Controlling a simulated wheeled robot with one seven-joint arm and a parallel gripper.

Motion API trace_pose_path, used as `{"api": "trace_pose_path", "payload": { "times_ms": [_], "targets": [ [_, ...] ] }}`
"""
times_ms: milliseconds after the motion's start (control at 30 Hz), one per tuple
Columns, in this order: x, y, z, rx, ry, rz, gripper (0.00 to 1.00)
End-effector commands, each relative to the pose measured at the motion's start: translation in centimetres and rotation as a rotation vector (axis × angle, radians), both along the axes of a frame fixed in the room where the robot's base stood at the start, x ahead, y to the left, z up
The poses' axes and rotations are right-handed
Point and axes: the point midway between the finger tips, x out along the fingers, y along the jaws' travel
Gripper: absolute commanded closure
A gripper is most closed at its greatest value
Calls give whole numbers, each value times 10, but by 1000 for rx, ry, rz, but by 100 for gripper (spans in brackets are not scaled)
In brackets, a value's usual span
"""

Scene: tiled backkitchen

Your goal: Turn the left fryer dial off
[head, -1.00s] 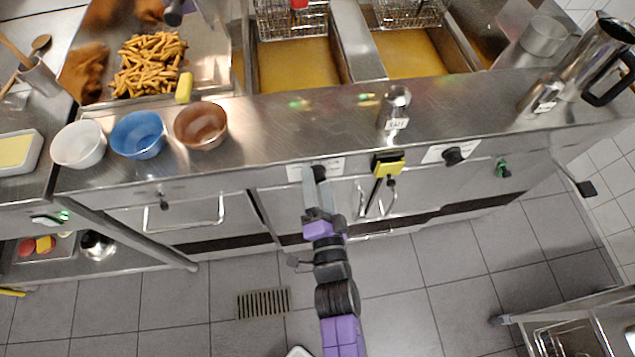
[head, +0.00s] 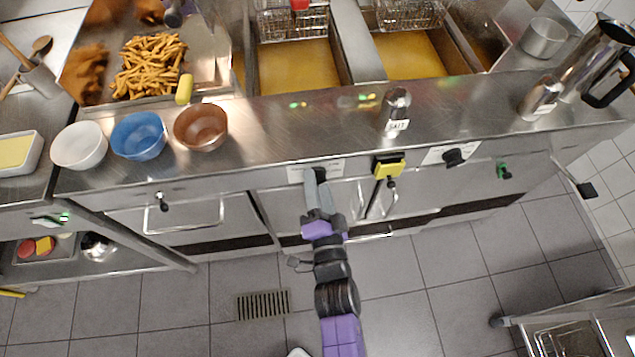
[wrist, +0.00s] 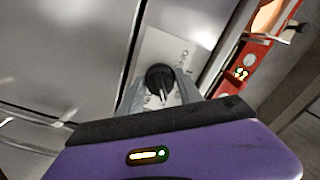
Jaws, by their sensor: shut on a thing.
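The left fryer dial (head: 320,173) is a round black knob on the steel front panel below the left oil vat. It also shows in the wrist view (wrist: 159,78), with a pale pointer mark towards the gripper side. A white label plate (wrist: 165,50) lies behind it, its print too small to read. My gripper (head: 316,183) reaches up to the dial. In the wrist view its two grey fingers (wrist: 159,92) sit on either side of the dial and are shut on it. The second fryer dial (head: 453,157) is further right on its own label.
A yellow-and-black switch (head: 389,167) sits on the panel right of my gripper. A green-and-black knob (head: 503,170) is further right. Cabinet handles (head: 375,200) stick out below. Bowls (head: 138,135) and a salt shaker (head: 396,108) stand on the counter above.

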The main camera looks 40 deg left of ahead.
Motion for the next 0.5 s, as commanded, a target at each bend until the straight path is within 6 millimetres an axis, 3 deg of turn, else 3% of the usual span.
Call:
{"api": "trace_pose_path", "payload": {
  "times_ms": [500],
  "targets": [
    [1,-1,-1,-269,-315,-1,99]
  ]
}}
